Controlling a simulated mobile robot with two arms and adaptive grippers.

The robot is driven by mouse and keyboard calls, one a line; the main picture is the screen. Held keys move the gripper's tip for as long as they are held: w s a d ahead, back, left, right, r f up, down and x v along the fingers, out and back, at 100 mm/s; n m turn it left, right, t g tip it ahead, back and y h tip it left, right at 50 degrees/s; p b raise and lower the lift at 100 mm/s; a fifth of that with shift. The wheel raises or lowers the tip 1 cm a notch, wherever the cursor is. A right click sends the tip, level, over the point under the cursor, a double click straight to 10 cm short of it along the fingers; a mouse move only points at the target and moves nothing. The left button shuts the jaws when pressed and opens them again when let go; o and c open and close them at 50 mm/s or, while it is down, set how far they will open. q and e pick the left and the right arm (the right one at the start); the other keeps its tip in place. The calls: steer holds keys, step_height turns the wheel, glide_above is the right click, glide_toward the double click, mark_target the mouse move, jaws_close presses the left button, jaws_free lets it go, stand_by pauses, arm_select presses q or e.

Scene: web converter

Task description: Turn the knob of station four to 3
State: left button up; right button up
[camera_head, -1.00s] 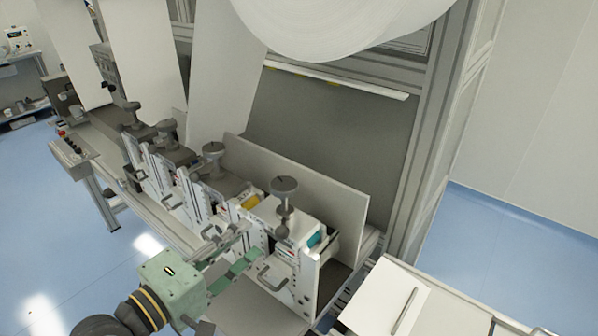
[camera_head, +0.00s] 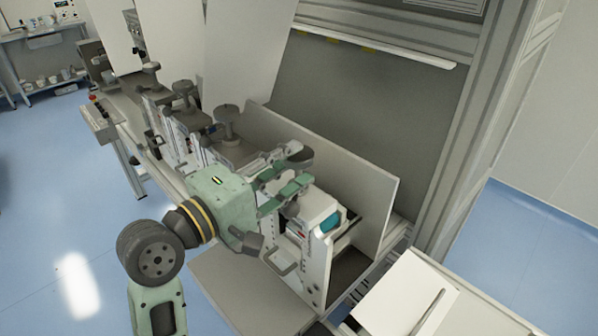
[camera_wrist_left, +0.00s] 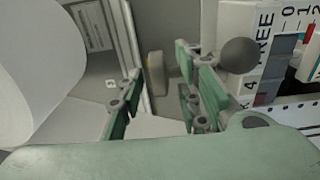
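In the left wrist view the gripper (camera_wrist_left: 160,95) is open. My right gripper is not visible.
Several similar stations with knobs, one of them nearby (camera_head: 228,118), run back to the left. A white upright panel (camera_head: 335,160) stands right behind the nearest station. A white box top with a handle (camera_head: 405,300) is at the lower right. Blue floor lies open at left.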

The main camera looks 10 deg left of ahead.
arm_select(q)
steer(key=shift+w+f+b, duration=0.1)
steer(key=shift+f+b, duration=0.05)
steer(key=shift+b, duration=0.25)
steer(key=shift+w+d+r+p, duration=0.3)
steer(key=shift+w+d+p, duration=0.15)
steer(key=shift+w, duration=0.25)
steer(key=shift+w+d+f, duration=0.1)
steer(key=shift+w+d, duration=0.15)
steer(key=shift+w, duration=0.15)
steer(key=c, duration=0.5)
jaws_close()
arm_select(e)
steer(key=shift+w+d+f, duration=0.3)
steer(key=shift+w+f, duration=0.05)
steer(key=shift+w, duration=0.05)
